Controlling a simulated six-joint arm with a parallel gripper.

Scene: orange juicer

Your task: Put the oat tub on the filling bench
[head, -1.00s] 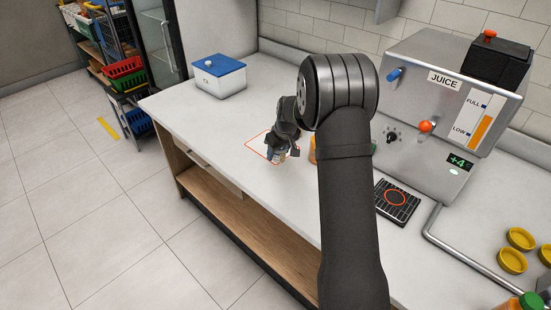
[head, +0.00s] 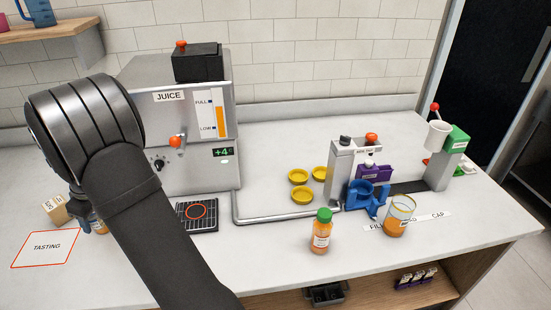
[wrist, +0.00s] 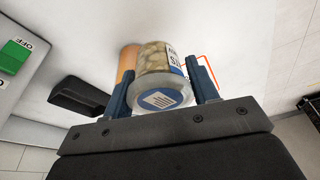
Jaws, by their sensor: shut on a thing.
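The oat tub (wrist: 155,62), a clear jar with pale lumpy contents, a white and blue label and a round end with a blue sticker (wrist: 160,99), is between my fingers in the wrist view. My gripper (wrist: 160,88) is shut on it. In the head view my gripper (head: 76,210) is at the left, partly hidden by my arm; a tilted beige piece with print (head: 55,209) beside it appears to be the tub. The filling bench is the white counter (head: 280,240) at the right with a FILL and CAP label strip (head: 432,220).
The juice machine (head: 190,125) stands between my gripper and the filling area. An orange bottle with green cap (head: 321,232), a jar (head: 397,217), a blue holder (head: 368,197) and yellow rings (head: 300,176) stand there. Counter is clear left of the bottle. The TASTING square (head: 45,248) is bare.

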